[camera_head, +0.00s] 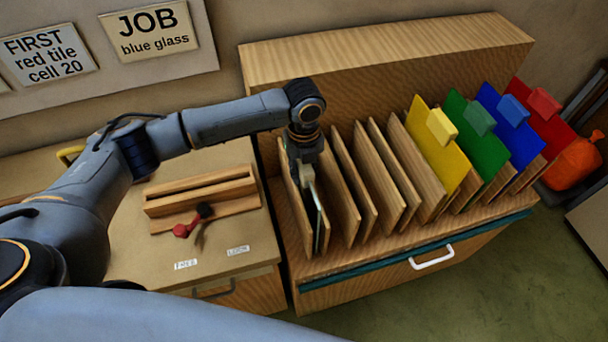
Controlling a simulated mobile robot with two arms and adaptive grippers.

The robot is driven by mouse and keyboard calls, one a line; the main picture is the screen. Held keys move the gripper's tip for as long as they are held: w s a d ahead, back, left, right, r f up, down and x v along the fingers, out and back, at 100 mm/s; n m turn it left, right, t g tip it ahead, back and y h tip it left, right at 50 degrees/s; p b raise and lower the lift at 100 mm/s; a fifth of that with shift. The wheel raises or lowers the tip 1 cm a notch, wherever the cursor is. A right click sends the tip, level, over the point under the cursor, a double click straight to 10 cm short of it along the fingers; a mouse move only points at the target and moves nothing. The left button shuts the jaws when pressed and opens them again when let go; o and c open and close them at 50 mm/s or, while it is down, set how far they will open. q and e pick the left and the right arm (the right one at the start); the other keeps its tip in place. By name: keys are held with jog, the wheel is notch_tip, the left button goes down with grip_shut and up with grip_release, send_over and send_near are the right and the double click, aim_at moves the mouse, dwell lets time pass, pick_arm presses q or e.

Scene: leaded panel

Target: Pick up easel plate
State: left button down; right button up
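A thin, pale-edged plate (322,222), which looks like the easel plate, stands upright in the leftmost slot of the wooden rack, between two wooden dividers. My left gripper (306,176) points down at the top of this plate, with its fingers at or around the upper edge. The fingers are small and dark here, so I cannot tell whether they are closed on it. My arm and gripper hide the plate's upper part. My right gripper is not in view.
Yellow (438,147), green (473,136), blue (508,127) and red (542,117) sheets stand in the rack's right slots. A slotted wooden stand (201,186) with a red-handled tool (187,227) sits on the left bench. An orange bag (574,165) lies at far right.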

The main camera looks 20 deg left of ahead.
pick_arm(q)
notch_tip(320, 180, up, 28)
jog(key=b, duration=0.2)
dwell(0.4)
jog(key=shift+w, duration=0.1)
dwell(0.6)
